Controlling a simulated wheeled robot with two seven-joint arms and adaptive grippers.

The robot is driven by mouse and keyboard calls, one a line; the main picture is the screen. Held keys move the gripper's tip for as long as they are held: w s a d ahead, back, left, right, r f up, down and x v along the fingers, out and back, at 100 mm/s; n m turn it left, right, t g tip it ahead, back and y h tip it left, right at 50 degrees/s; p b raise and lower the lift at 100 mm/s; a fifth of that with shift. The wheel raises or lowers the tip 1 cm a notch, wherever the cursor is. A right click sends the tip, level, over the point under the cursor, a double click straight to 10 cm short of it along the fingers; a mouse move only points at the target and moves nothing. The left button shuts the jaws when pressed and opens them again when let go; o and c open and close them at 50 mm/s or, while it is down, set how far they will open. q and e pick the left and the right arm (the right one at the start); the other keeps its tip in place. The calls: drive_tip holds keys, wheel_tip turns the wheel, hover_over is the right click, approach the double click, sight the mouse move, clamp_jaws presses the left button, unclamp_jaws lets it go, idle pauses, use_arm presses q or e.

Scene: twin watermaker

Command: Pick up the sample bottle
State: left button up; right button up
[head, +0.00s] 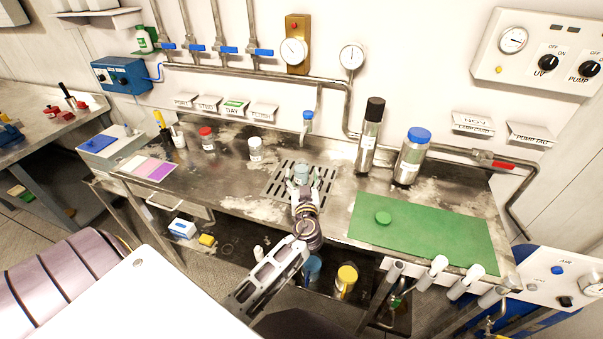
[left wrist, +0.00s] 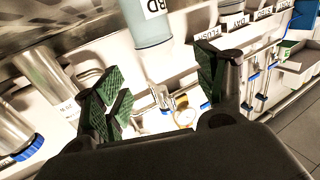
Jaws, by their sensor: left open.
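The sample bottle appears to be the grey-teal open cylinder (head: 302,172) standing on the slotted drain grate in the head view. My right gripper is not seen.
The drain grate (head: 275,188) is set in the stained metal counter. A green mat (head: 450,232) covers the right. Two metal cylinders, one black-capped (head: 369,135) and one blue-capped (head: 411,157), stand behind it. A red-capped jar (head: 207,139) and a white jar (head: 255,149) stand left.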

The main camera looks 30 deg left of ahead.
sight(302, 167)
use_arm(q)
drive_tip(key=shift+w+a, duration=0.1)
drive_tip(key=shift+w, duration=0.05)
drive_tip(key=shift+w+a+p, duration=0.25)
drive_tip(key=shift+w+p, duration=0.05)
drive_tip(key=shift+w, duration=0.1)
drive_tip(key=shift+p+x, duration=0.75)
drive_tip(key=shift+x, duration=0.8)
drive_tip(key=shift+w+a, duration=0.25)
drive_tip(key=shift+w, duration=0.2)
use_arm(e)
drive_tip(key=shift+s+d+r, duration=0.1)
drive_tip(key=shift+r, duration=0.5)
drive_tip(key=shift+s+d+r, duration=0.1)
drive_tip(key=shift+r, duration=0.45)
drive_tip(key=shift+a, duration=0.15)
use_arm(q)
clamp_jaws()
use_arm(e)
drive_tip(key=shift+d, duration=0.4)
